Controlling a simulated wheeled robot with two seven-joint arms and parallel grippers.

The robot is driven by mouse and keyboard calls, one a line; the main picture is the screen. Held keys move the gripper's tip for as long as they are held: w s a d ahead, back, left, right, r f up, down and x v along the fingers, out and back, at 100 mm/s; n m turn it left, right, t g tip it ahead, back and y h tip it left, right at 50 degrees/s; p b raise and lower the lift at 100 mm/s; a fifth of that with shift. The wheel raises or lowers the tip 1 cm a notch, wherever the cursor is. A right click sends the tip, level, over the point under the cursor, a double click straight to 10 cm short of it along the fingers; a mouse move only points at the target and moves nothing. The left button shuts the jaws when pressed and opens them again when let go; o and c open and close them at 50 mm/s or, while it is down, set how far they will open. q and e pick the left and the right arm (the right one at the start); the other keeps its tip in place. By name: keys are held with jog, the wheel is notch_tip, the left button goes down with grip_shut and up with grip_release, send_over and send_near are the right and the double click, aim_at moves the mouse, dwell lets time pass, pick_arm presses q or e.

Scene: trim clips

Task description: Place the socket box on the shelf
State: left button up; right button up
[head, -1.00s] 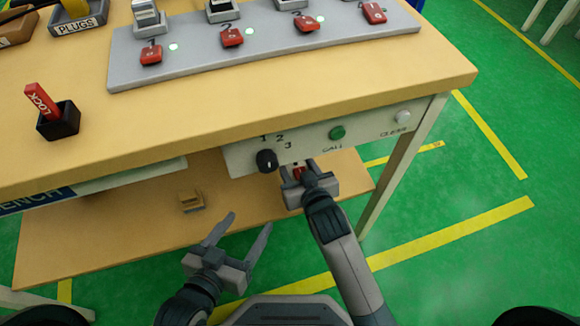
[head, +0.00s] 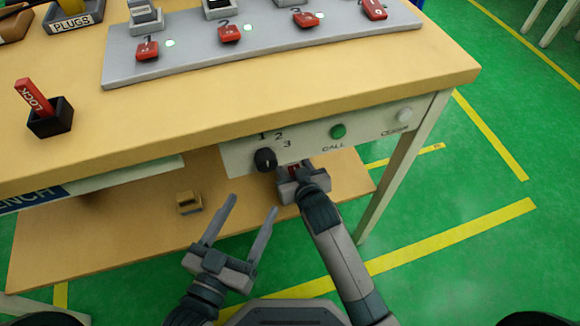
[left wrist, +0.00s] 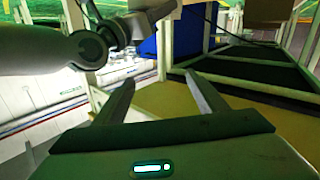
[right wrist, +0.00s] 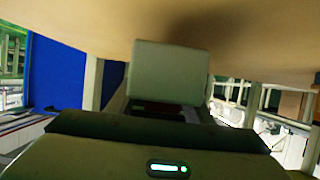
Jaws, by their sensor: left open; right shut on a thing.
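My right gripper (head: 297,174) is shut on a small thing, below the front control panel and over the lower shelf. A bit of red (head: 293,168) shows between its fingers in the head view. In the right wrist view a pale, box-shaped thing (right wrist: 168,70) stands at the fingers, close under the wooden top; I take it to be the socket box, mostly hidden in the head view. The wooden lower shelf (head: 110,235) runs under the bench. My left gripper (head: 254,204) is open and empty in front of the shelf's edge; its spread fingers also show in the left wrist view (left wrist: 155,90).
The control panel (head: 310,148) with a black knob (head: 265,159) and green button (head: 338,131) hangs just above my right gripper. A small tan block (head: 189,202) sits on the shelf. A bench leg (head: 400,160) stands at the right. Left of the block, the shelf is mostly clear.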

pick_arm(q)
jog(key=shift+s+d+r+t+h+b, duration=0.15)
jog(key=shift+r+t, duration=0.3)
jog(key=shift+r, duration=0.3)
jog(key=shift+s+d+r+t+h+b, duration=0.15)
jog(key=shift+r+t, duration=0.3)
jog(key=shift+r, duration=0.25)
pick_arm(e)
jog(key=shift+f, duration=1.15)
pick_arm(q)
jog(key=shift+w, duration=0.1)
jog(key=shift+r, duration=0.1)
pick_arm(e)
jog(key=o, duration=1.3)
jog(key=shift+f, duration=0.15)
